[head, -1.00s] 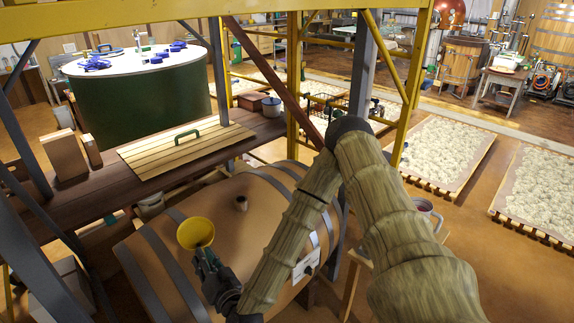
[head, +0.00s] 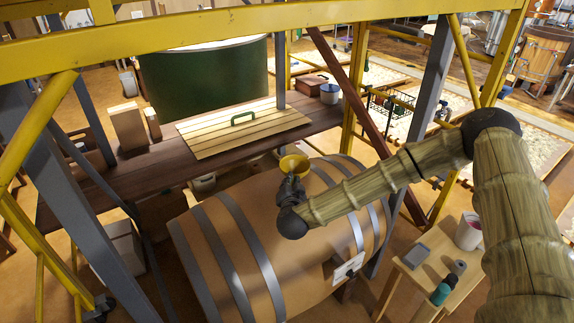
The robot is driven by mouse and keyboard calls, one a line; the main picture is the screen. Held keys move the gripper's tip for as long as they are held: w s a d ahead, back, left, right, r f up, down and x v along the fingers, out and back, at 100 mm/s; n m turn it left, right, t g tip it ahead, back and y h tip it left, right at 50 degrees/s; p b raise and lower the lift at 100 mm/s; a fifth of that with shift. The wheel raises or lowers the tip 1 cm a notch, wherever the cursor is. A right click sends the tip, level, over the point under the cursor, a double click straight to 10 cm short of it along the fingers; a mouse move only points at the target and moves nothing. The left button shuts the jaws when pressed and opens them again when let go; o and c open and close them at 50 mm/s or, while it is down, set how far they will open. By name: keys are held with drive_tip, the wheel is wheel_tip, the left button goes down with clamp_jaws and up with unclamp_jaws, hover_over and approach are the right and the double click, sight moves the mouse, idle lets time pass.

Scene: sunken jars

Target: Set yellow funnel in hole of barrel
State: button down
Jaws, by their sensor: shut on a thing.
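The yellow funnel (head: 296,163) is at the top of the brown barrel (head: 205,270), its wide mouth facing up. My gripper (head: 290,180) is shut on the funnel's near side, its dark fingers reaching up from the wrist. The funnel's spout and the barrel's hole are hidden behind my gripper and the funnel. I cannot tell whether the spout is in the hole or above it. The barrel lies on its side with grey hoops.
A wooden bench (head: 160,165) behind the barrel holds a slatted lid (head: 215,140) with a green handle and a blue-grey pot (head: 330,94). Yellow beams (head: 250,22) and grey posts frame the space. A small table (head: 420,268) with a bottle (head: 440,292) stands right.

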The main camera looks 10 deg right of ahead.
sight(287, 173)
drive_tip(key=w+r, duration=0.2)
drive_tip(key=shift+w+a+r+g+p, duration=0.1)
drive_tip(key=shift+w+a+g+p, duration=0.2)
drive_tip(key=shift+f+b, duration=1.45)
drive_tip(key=shift+f, duration=1.15)
drive_tip(key=shift+f+b, duration=1)
drive_tip(key=shift+f, duration=0.7)
drive_tip(key=shift+f+b, duration=0.85)
drive_tip(key=shift+f, duration=0.55)
drive_tip(key=c, duration=1.3)
unclamp_jaws()
drive_tip(key=shift+c, duration=0.2)
drive_tip(key=shift+s, duration=0.1)
